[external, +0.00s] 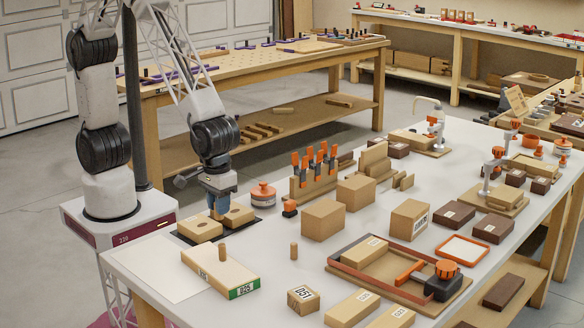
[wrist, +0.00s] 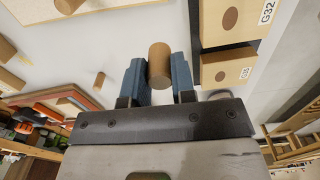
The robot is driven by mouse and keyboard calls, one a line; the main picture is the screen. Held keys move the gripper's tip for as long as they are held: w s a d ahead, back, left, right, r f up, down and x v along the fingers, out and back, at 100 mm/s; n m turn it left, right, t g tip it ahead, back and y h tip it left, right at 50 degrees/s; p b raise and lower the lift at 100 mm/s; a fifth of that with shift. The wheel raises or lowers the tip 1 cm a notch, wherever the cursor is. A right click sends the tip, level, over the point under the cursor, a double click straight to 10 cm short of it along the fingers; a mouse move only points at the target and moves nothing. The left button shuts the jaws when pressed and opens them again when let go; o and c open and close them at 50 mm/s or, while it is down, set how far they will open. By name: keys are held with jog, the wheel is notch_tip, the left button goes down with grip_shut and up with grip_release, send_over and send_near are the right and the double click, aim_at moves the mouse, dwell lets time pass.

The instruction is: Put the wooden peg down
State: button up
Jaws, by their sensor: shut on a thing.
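My gripper (external: 220,206) has blue fingers and is above the two light wooden blocks with round holes, at the left of the white table (external: 270,270). In the wrist view my gripper (wrist: 159,82) is shut on a wooden peg (wrist: 159,62), a plain light-brown cylinder held between the fingertips. In the external view the held peg is mostly hidden by the fingers. The holed blocks show as a left one (external: 200,229) and a right one (external: 238,214); they also appear beside the fingers in the wrist view (wrist: 228,70). I cannot tell whether the peg touches anything.
A second peg (external: 222,251) stands on a long wooden block (external: 222,275). A third peg (external: 294,251) stands on the table. A cube (external: 303,299), an orange-lidded jar (external: 263,195) and a rack of orange clamps (external: 312,175) stand nearby.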

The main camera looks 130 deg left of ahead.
jog(key=s+d+m, duration=0.1)
jog(key=s+d, duration=0.5)
jog(key=d, duration=0.2)
jog(key=shift+s+f+m, duration=0.3)
jog(key=shift+s+f, duration=0.1)
jog(key=shift+f, duration=0.05)
send_over(214, 268)
jog(key=shift+f, duration=0.75)
jog(key=shift+f, duration=0.1)
jog(key=shift+f, duration=1.7)
jog(key=shift+f, duration=0.1)
jog(key=o, duration=0.9)
